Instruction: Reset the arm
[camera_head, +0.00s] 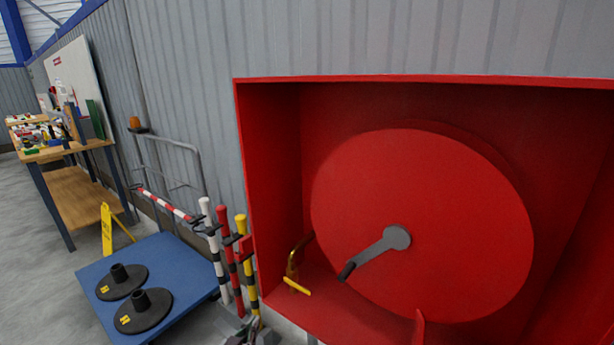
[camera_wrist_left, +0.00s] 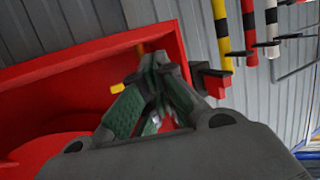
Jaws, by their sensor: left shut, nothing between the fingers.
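My left gripper (camera_head: 252,330) shows only in part at the bottom edge of the head view, below and left of the open red cabinet (camera_head: 268,190). In the left wrist view the gripper's fingers (camera_wrist_left: 158,80) are shut with nothing between them, in front of the cabinet's edge. My right gripper is in neither view.
The cabinet holds a red reel (camera_head: 440,190) with a crank (camera_head: 376,252) and a brass valve with a yellow handle (camera_head: 296,286). Striped posts (camera_head: 222,250) stand close left of it. A blue platform cart (camera_head: 185,275) carries black bases. A workbench (camera_head: 80,190) stands far left.

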